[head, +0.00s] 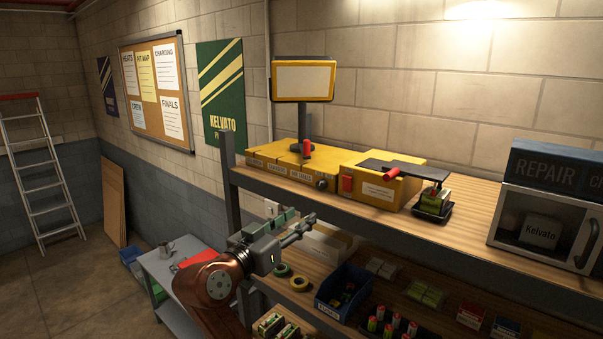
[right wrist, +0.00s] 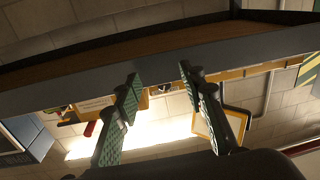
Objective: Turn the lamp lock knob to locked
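The yellow-framed lamp (head: 303,80) stands on a dark post at the back of the upper shelf, its panel facing out. A red knob (head: 307,148) shows low on its post; I cannot tell whether this is the lock knob or how it is set. A dark round knob (head: 322,184) sits on the front of the yellow box (head: 290,170). My right gripper (head: 300,226) is open and empty, in front of and below the shelf edge, apart from the knobs. The right wrist view shows its spread fingers (right wrist: 160,74) and the lamp (right wrist: 220,127) upside down. My left gripper is not in view.
The upper shelf edge (head: 370,221) lies between my right gripper and the boxes. A red upright part (head: 347,184) and a red-handled lever (head: 391,174) are right of the dark knob.

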